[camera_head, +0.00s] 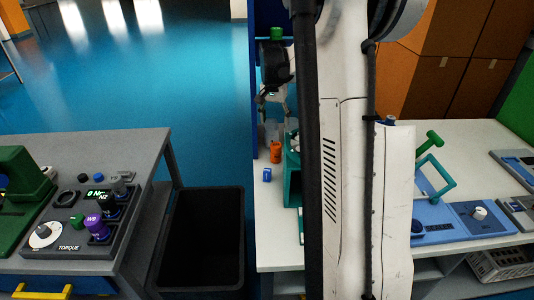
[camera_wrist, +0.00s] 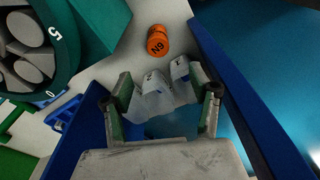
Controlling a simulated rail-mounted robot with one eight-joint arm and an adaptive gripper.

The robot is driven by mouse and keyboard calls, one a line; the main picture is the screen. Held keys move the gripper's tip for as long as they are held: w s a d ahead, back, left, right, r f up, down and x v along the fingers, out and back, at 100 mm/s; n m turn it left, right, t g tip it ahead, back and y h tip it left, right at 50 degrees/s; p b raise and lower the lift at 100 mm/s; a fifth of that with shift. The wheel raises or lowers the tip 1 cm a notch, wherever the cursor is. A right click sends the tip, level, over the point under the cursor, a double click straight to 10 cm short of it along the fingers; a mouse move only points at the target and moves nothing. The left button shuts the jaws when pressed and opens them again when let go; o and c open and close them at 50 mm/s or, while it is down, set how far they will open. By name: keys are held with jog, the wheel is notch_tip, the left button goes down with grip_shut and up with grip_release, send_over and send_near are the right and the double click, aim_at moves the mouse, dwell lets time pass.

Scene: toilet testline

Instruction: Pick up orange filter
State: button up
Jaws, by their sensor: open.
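The orange filter (camera_head: 275,151) stands on the pale worktop, left of my arm in the head view. In the wrist view it is an orange cylinder (camera_wrist: 157,42) with dark lettering on its side, just beyond the fingertips.
A teal holder (camera_wrist: 100,25) stands close left of the filter in the wrist view. A small blue item (camera_head: 267,174) sits near the filter. A blue panel edge (camera_wrist: 225,75) runs along the right. A black bin (camera_head: 203,240) stands left of the worktop.

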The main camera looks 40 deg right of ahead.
aim_at(276, 145)
jog(key=f, duration=0.4)
jog(key=d+f, duration=0.1)
jog(key=f, duration=0.8)
jog(key=shift+w+d+f, duration=0.15)
jog(key=shift+w+d, duration=0.05)
jog(key=c, duration=1.3)
jog(key=shift+o, duration=0.2)
